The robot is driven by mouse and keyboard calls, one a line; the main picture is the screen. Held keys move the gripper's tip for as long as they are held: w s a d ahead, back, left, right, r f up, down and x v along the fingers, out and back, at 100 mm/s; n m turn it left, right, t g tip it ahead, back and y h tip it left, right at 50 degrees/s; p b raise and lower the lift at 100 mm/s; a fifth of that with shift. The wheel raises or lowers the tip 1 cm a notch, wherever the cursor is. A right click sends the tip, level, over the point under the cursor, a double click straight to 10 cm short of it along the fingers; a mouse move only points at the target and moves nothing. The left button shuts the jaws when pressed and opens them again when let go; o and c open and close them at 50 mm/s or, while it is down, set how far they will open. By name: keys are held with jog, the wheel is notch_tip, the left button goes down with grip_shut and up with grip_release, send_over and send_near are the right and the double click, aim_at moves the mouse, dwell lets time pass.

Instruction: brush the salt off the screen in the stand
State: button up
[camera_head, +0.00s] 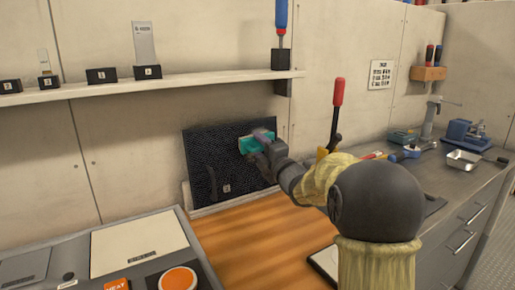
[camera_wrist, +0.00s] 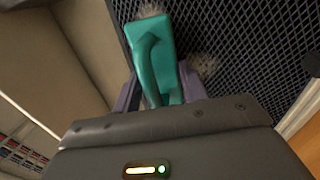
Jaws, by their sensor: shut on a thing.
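The screen (camera_head: 215,150) is a dark mesh panel. It leans upright in a pale stand (camera_head: 235,200) against the back wall. My gripper (camera_head: 262,143) is shut on a teal brush (camera_head: 248,145) in front of the screen's upper right part. In the wrist view the teal brush (camera_wrist: 153,55) lies over the mesh (camera_wrist: 235,45), with pale bristles showing at its far end. A pale greyish patch (camera_wrist: 205,66) shows on the mesh beside the brush, likely salt. Whether the bristles touch the mesh, I cannot tell. My arm hides part of the screen's right side.
A wooden worktop (camera_head: 245,240) lies before the screen. A shelf (camera_head: 190,82) with small black holders runs above it. At the left is a panel with an orange button (camera_head: 178,279). A red-handled tool (camera_head: 338,100) stands upright right of the screen. A grey counter (camera_head: 440,170) with tools is farther right.

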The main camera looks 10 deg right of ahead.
jog(key=shift+d, duration=0.1)
jog(key=shift+w+d, duration=0.3)
jog(key=shift+d, duration=0.5)
jog(key=shift+w+d, duration=0.25)
jog(key=shift+d, duration=0.55)
jog(key=shift+d, duration=0.15)
jog(key=d, duration=0.1)
jog(key=w+d, duration=0.1)
jog(key=d, duration=0.1)
jog(key=shift+f, duration=0.1)
jog(key=r+b+v, duration=0.1)
jog(key=b+v, duration=0.1)
jog(key=v, duration=0.4)
jog(key=shift+s, duration=0.15)
jog(key=shift+s+d+r+b, duration=0.1)
jog(key=shift+s+d+b, duration=0.1)
jog(key=shift+s+b, duration=0.4)
jog(key=shift+s+d+b, duration=0.25)
jog(key=shift+s+b, duration=0.1)
jog(key=shift+s, duration=0.4)
